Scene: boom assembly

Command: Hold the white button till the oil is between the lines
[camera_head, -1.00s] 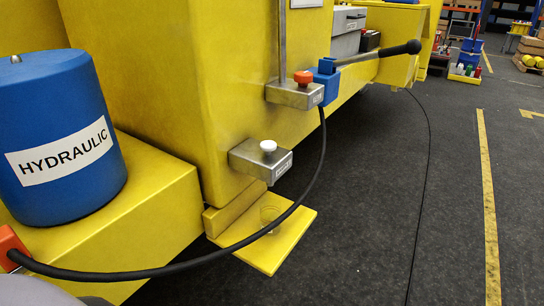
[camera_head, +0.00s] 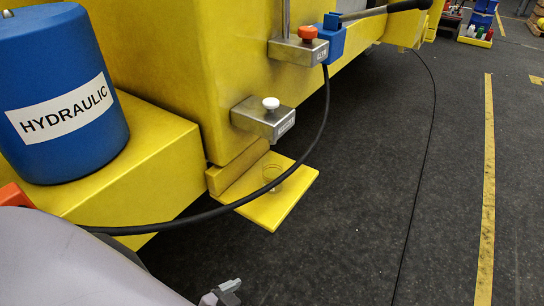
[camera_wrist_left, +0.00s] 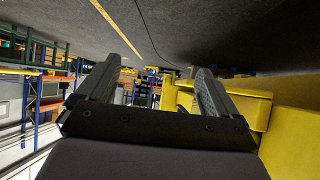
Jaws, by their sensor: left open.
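The white button (camera_head: 271,103) sits on top of a grey metal box (camera_head: 263,121) on the yellow machine's side, in the head view. A small clear cup (camera_head: 273,178) stands on the yellow ledge below it; I cannot make out oil or lines. A blue cylinder marked HYDRAULIC (camera_head: 62,120) stands at the left. My left arm comes in at the bottom left, below and apart from the button, its end cut off by the frame. In the left wrist view my left gripper (camera_wrist_left: 155,68) is open, with nothing between its fingers. My right gripper is not in view.
A red button (camera_head: 307,33) sits on another grey box, beside a blue block (camera_head: 331,38) with a black-ended lever. A black hose (camera_head: 232,206) curves in front of the cup and ledge. Dark floor (camera_head: 350,200) is clear at the right, apart from a thin cable.

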